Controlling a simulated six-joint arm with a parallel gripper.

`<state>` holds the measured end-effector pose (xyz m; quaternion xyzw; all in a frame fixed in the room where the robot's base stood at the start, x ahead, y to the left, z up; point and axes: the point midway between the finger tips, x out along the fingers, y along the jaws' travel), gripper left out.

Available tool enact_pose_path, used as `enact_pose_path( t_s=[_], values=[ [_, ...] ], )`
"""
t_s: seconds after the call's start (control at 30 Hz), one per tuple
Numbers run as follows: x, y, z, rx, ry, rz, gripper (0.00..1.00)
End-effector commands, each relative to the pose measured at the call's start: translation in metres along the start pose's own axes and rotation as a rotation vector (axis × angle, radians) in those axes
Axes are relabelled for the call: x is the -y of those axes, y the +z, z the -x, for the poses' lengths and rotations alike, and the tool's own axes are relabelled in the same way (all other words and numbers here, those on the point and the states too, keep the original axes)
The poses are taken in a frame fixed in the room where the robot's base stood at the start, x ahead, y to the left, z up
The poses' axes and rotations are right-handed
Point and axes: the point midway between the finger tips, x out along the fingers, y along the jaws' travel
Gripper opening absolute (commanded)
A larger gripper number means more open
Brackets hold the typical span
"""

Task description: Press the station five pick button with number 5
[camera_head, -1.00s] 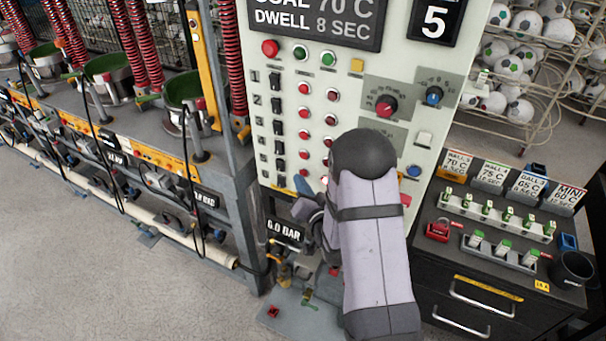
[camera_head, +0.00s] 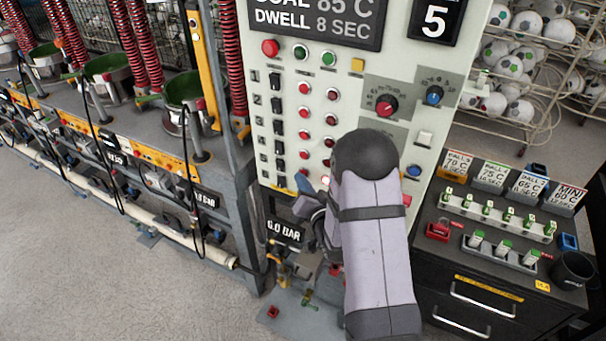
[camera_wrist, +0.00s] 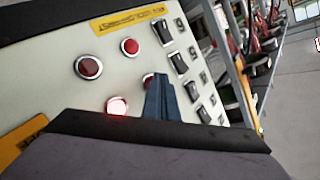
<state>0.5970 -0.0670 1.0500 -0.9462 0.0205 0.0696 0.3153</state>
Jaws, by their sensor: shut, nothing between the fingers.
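The pale control panel (camera_head: 350,60) has rows numbered down its left side, each with a black switch and two red buttons. In the head view the fifth row's left button (camera_head: 303,172) shows just above my gripper (camera_head: 302,183). The right button of that row (camera_head: 325,180) glows bright. In the wrist view the lit button (camera_wrist: 117,106) is beside my fingers. My gripper (camera_wrist: 158,80) is shut and empty, its dark blue tips partly covering a red button (camera_wrist: 149,79). Whether they touch it I cannot tell.
More red buttons (camera_wrist: 89,67) and black switches (camera_wrist: 178,63) are close around my fingers. A sign (camera_head: 436,20) reads 5 and a display (camera_head: 315,18) reads 85 C. A dark cabinet (camera_head: 490,300) stands at right; a machine bench is at left.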

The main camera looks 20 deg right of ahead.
Motion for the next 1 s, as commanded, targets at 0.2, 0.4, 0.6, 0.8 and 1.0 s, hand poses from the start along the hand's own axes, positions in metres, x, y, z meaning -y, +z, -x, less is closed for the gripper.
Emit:
enact_pose_path(
  t_s=[0.2, 0.4, 0.6, 0.8, 1.0],
  values=[
    [0.002, 0.002, 0.003, -0.003, 0.000, 0.000, 0.00],
    [0.007, 0.006, 0.009, -0.002, -0.001, 0.001, 0.00],
    [0.008, 0.007, 0.011, -0.002, 0.000, 0.001, 0.00],
    [0.008, 0.007, 0.011, -0.001, 0.000, 0.000, 0.00],
    [0.012, 0.012, 0.016, -0.001, -0.001, 0.000, 0.00]
  ],
)
